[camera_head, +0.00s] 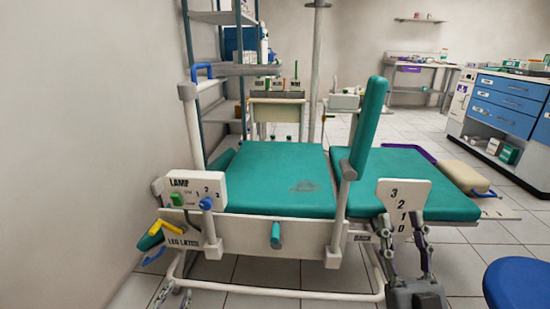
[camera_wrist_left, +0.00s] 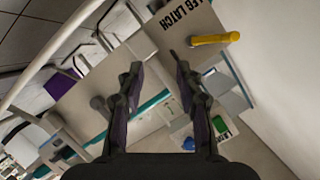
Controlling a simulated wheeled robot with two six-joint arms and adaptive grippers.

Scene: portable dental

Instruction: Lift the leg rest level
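The teal leg rest (camera_head: 149,239) shows only as a small, tilted piece at the left end of the chair, below the seat (camera_head: 275,178). A blue handle (camera_head: 154,257) is beside it. The LEG LATCH plate (camera_head: 182,241) has a yellow lever (camera_head: 166,228); in the left wrist view the plate (camera_wrist_left: 180,28) and yellow lever (camera_wrist_left: 214,39) show upside down. My left gripper (camera_head: 174,293) is low in front of the latch, partly cut off; its fingers (camera_wrist_left: 158,72) are apart and empty. My right gripper (camera_head: 404,230) is open before the numbered plate (camera_head: 402,195).
A LAMP panel (camera_head: 195,188) with green and blue controls stands above the latch. A white post with a blue grip (camera_head: 201,72) rises behind it. The wall (camera_head: 80,150) is close on the left. A blue stool (camera_head: 518,282) is at lower right.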

